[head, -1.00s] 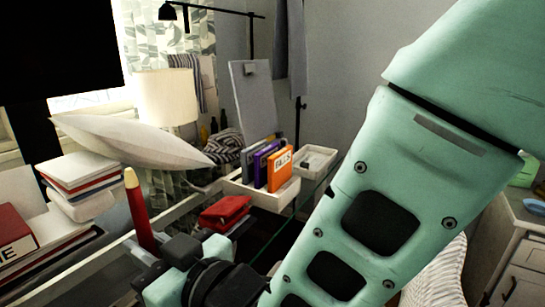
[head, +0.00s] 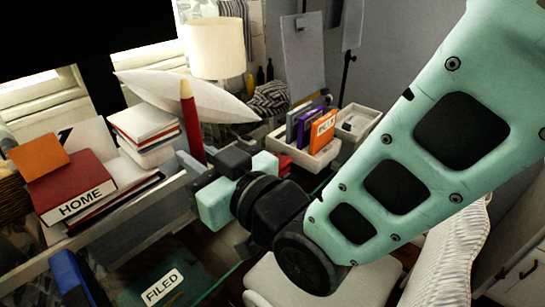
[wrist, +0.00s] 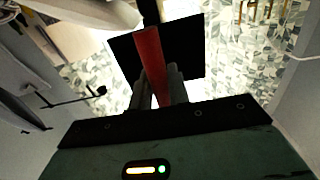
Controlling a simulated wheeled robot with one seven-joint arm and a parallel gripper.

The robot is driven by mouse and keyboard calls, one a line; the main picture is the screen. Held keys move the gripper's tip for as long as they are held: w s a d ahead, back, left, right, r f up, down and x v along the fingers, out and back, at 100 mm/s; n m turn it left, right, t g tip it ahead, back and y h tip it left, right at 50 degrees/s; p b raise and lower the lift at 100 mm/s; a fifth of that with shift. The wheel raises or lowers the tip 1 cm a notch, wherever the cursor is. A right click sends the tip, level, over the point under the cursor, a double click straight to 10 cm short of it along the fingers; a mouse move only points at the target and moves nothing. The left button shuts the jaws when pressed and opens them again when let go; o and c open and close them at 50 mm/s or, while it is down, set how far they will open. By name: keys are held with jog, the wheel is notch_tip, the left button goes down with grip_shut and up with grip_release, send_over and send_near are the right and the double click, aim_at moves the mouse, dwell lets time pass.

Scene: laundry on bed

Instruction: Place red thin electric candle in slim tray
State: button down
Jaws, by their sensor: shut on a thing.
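The red thin electric candle (head: 192,125) stands upright with a pale wooden-looking tip, held by my gripper (head: 190,163) above the glass desk. It also shows in the wrist view (wrist: 151,62), between the gripper fingers (wrist: 160,88). My gripper is shut on it. At the back right of the desk are two white trays. The wider one (head: 325,158) holds upright orange, purple and grey box-like items. The narrower one (head: 372,117), at its right, has a small item inside. I cannot tell for sure which is the slim tray.
A white dish-like shape (head: 185,97) and a lamp (head: 217,48) stand behind the candle. Stacked books (head: 148,132) and a red HOME book (head: 75,190) are on the left. A FILED folder (head: 160,285) lies low in front. A white chair (head: 320,285) is at lower right.

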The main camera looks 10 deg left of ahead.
notch_tip(320, 180, down, 13)
jog(key=b, duration=1.2)
jog(key=shift+f, duration=0.15)
notch_tip(320, 180, down, 10)
jog(key=shift+r+b, duration=0.25)
jog(key=shift+b, duration=0.6)
jog(key=shift+f+b, duration=0.3)
jog(key=shift+b, duration=0.05)
jog(key=c, duration=1.3)
grip_release()
jog(key=shift+r, duration=0.1)
jog(key=shift+c, duration=0.2)
jog(key=shift+p, duration=0.45)
